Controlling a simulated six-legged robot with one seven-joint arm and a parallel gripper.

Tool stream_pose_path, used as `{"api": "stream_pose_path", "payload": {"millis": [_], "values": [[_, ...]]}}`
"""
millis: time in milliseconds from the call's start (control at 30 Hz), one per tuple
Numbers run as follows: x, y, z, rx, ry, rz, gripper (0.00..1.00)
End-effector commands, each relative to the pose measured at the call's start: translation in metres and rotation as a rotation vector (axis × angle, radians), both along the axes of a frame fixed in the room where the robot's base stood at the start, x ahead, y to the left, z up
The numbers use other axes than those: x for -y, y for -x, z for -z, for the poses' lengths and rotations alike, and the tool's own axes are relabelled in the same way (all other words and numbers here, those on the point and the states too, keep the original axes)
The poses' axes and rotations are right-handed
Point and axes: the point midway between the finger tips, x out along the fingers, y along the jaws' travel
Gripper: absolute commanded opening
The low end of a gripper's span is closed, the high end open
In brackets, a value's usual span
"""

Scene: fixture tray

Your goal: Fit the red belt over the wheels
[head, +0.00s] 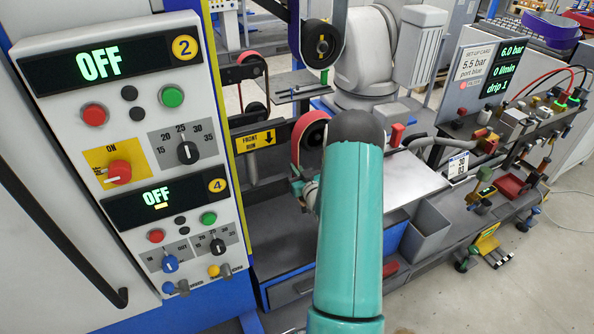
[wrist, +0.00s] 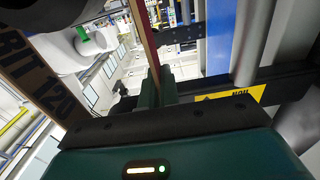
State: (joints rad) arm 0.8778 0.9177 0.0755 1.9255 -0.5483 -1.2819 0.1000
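The red belt (head: 303,126) shows in the head view as a loop with a red outer face, just left of my arm. A dark round shape shows inside the loop; I cannot tell whether the belt is around a wheel there. A black wheel (head: 320,43) with a yellow hub stands above it, with no red on its rim. In the wrist view the belt (wrist: 38,72) shows its brown, printed inner face and a thin red edge. My gripper (wrist: 160,86) appears shut on that edge. In the head view my arm hides most of the gripper.
Behind, a red belt (head: 236,76) runs on black wheels. A yellow "FRONT RUN" sign (head: 255,140) is left of my arm. A control panel (head: 150,150) reading OFF fills the left. A grey bin (head: 425,232) and a cluttered fixture bench (head: 510,140) are at the right.

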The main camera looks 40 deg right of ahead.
Motion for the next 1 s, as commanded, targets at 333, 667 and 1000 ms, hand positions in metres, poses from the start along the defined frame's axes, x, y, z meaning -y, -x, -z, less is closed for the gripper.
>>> {"api": "stream_pose_path", "payload": {"millis": [333, 667, 1000], "values": [[0.003, -0.013, -0.001, 0.002, 0.002, -0.001, 0.0], [0.004, -0.015, 0.0, 0.001, 0.0, -0.001, 0.0], [0.005, -0.015, 0.0, 0.001, 0.0, 0.0, 0.0]]}}
